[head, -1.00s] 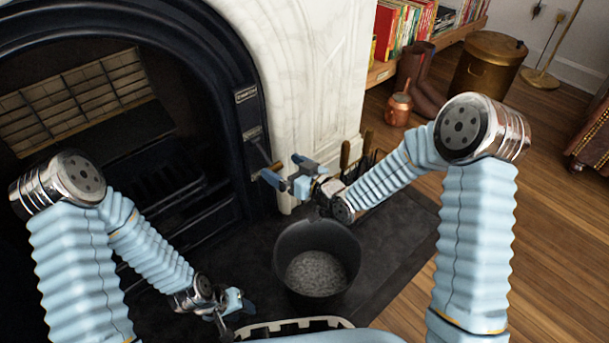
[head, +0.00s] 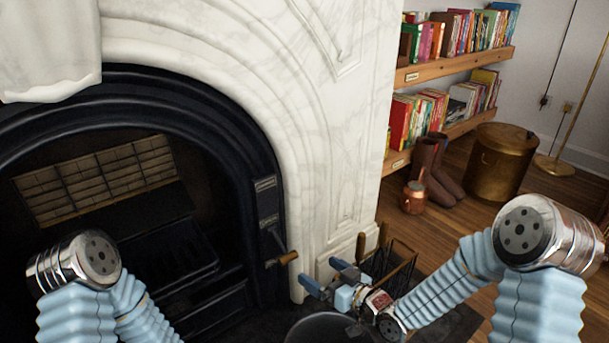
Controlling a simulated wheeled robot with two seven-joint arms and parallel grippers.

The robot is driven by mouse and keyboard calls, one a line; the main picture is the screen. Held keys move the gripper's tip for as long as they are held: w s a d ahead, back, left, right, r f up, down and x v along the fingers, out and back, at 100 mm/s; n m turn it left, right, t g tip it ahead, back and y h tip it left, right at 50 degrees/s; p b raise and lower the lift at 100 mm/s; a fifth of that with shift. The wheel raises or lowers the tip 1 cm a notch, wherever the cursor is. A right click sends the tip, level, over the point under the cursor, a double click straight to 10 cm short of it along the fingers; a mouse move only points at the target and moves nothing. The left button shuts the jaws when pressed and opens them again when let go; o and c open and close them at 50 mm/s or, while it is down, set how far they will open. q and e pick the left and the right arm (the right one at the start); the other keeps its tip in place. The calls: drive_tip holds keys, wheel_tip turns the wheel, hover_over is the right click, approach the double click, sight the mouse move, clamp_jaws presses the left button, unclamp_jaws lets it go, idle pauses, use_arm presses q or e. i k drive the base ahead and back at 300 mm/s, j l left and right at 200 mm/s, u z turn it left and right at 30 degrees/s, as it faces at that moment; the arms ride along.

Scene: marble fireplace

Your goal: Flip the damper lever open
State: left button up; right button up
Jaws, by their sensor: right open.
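The damper lever (head: 277,240) is on the right side of the black fireplace surround, below a small label plate (head: 265,183). It slants down to the right and ends in a wooden handle (head: 288,258). My right gripper (head: 323,276) is open and empty, with its two blue fingers spread. In the picture it lies just right of and below the wooden handle, with a gap between them. My left gripper is out of view; only part of the left arm shows at the lower left.
A dark bucket (head: 325,328) stands below my right gripper, cut off by the bottom edge. A rack with wooden-handled tools (head: 395,262) stands behind the gripper, near the marble surround (head: 300,120). A copper pot (head: 414,198), boots and bookshelves are farther right.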

sight(280, 243)
drive_tip(key=k+l, duration=0.75)
drive_tip(key=l, duration=0.2)
